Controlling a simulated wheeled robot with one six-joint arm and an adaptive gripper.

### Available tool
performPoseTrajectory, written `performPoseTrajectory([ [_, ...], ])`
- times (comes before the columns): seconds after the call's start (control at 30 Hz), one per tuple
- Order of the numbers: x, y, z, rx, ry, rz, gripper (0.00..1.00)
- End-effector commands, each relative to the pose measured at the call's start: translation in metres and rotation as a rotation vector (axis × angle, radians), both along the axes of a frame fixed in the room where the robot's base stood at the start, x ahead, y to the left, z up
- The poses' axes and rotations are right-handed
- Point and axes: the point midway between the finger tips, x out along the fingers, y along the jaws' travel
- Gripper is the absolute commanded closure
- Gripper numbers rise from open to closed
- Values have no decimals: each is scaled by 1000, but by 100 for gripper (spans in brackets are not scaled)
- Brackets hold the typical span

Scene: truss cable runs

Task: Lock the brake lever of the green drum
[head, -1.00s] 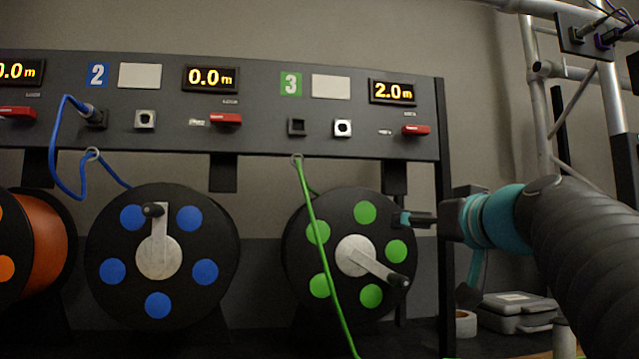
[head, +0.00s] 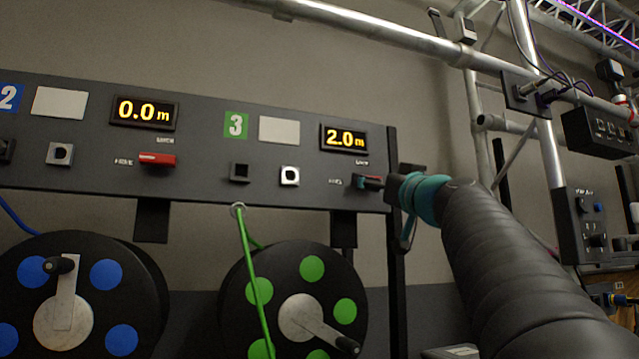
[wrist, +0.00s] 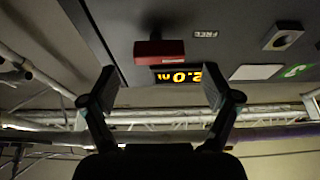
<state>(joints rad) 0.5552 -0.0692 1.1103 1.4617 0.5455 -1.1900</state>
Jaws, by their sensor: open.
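The green drum (head: 312,265) is black with green discs and a grey crank, low in the head view. Its brake lever (head: 372,182) is a red bar on the panel, right of the silver socket under the 2.0 m display; it lies horizontal. My gripper (head: 378,183) is at the lever from the right and partly covers it. In the wrist view the red lever (wrist: 158,48) is ahead of my open gripper (wrist: 160,84), between the lines of the two fingers, with a FREE label beside it. Contact cannot be told.
The panel (head: 205,190) carries a green "3" label (head: 236,125) and the 2.0 m display (head: 344,138). A green cable (head: 248,270) hangs from a ring below it. Drum 2's red lever (head: 157,159) is further left. Truss tubes (head: 480,120) stand to the right.

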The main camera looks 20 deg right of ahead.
Motion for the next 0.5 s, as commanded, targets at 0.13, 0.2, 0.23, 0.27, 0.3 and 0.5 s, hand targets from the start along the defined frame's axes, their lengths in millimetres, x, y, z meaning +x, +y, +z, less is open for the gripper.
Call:
performPoseTrajectory([
  [0.13,24,0,13,0,2,0,12],
  [0.2,31,0,16,-2,1,-2,12],
  [0.23,34,0,17,-1,1,-3,12],
  [0.27,37,-1,17,-1,1,-4,12],
  [0.3,40,0,18,0,1,-3,12],
  [0.5,46,0,20,-1,0,-4,12],
])
